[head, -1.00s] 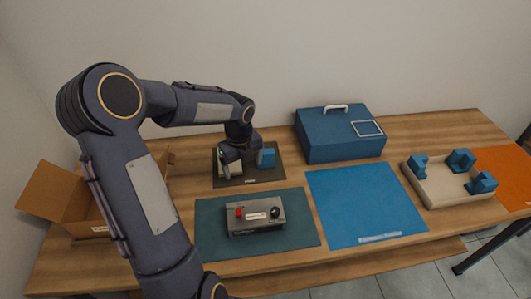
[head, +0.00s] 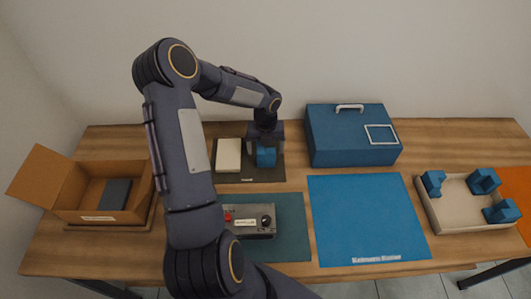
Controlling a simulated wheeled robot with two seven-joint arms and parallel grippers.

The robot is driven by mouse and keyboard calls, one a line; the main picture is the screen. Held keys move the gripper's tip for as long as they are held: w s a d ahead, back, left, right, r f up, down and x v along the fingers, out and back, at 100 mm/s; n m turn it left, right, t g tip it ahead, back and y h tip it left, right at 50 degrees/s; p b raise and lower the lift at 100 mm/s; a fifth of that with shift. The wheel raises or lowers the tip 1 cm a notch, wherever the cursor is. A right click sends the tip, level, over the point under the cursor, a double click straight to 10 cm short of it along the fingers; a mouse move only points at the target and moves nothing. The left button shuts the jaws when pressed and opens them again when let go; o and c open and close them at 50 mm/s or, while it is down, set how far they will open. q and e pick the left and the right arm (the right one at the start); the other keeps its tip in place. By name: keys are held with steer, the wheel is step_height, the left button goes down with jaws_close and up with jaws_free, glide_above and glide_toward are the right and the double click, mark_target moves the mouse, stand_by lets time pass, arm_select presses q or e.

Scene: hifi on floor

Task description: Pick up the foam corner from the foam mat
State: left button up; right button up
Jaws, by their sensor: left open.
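The blue foam corner (head: 266,157) sits on the right part of the dark foam mat (head: 240,179), at the back of the table. A cream block (head: 229,155) lies beside it on the mat. My left gripper (head: 266,148) is open and points down at the foam corner from above. Its fingers appear to be at either side of the foam corner's top; I cannot tell whether they touch it. The gripper hides the back of the corner. My right gripper is not in view.
A blue case (head: 350,150) with a handle stands right of the mat. A grey device (head: 250,220) lies on a teal mat (head: 292,225) in front. A blue mat (head: 367,215) is bare. A cream tray (head: 455,212) holds three blue corners. An open cardboard box (head: 100,216) stands left.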

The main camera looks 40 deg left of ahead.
arm_select(q)
step_height(320, 180, down, 3)
steer(key=shift+d+r, duration=0.1)
steer(key=shift+d, duration=0.05)
steer(key=shift+f+p, duration=0.3)
steer(key=shift+f, duration=0.15)
steer(key=c, duration=1)
steer(key=shift+c, duration=0.2)
steer(key=shift+r, duration=0.1)
